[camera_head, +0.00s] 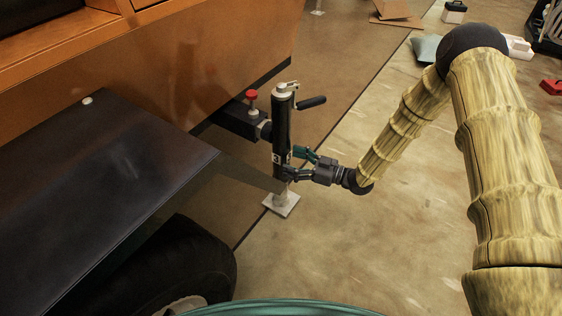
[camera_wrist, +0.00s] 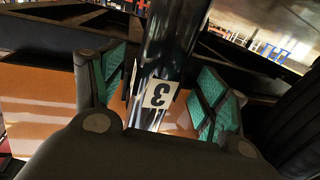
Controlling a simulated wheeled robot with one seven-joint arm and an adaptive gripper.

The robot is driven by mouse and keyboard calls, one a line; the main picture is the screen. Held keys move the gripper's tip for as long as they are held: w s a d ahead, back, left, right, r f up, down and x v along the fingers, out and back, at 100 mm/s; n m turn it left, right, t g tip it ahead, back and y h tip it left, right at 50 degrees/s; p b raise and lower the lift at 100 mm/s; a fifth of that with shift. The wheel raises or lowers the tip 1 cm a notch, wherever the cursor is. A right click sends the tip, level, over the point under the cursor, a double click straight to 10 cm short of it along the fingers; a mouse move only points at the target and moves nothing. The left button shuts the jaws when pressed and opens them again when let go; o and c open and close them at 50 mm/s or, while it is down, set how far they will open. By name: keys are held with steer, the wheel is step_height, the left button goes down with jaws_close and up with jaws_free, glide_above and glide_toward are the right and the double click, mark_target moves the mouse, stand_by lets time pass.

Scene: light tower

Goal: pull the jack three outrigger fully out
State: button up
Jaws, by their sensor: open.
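The jack three outrigger shows as a black upright jack tube (camera_head: 282,130) on the end of a dark horizontal beam (camera_head: 238,119) that comes out from under the orange body. The jack has a crank handle (camera_head: 312,102) on top and a pale foot plate (camera_head: 281,203) at the floor. A red-topped knob (camera_head: 251,97) stands on the beam. My gripper (camera_head: 299,164) is open at the lower part of the tube. In the wrist view the tube (camera_wrist: 170,45) with its "3" label (camera_wrist: 159,94) stands between the green finger pads. I cannot tell if the pads touch it.
The orange trailer body (camera_head: 205,60) is behind the jack. A dark fender (camera_head: 105,185) and a tyre (camera_head: 165,275) are at lower left. The floor to the right of the jack is clear. Cardboard (camera_head: 397,14) and a red box (camera_head: 552,87) lie farther off.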

mark_target(282, 158)
steer(key=shift+b+x, duration=0.7)
steer(key=shift+x, duration=1.5)
steer(key=c, duration=1.5)
steer(key=shift+o, duration=0.2)
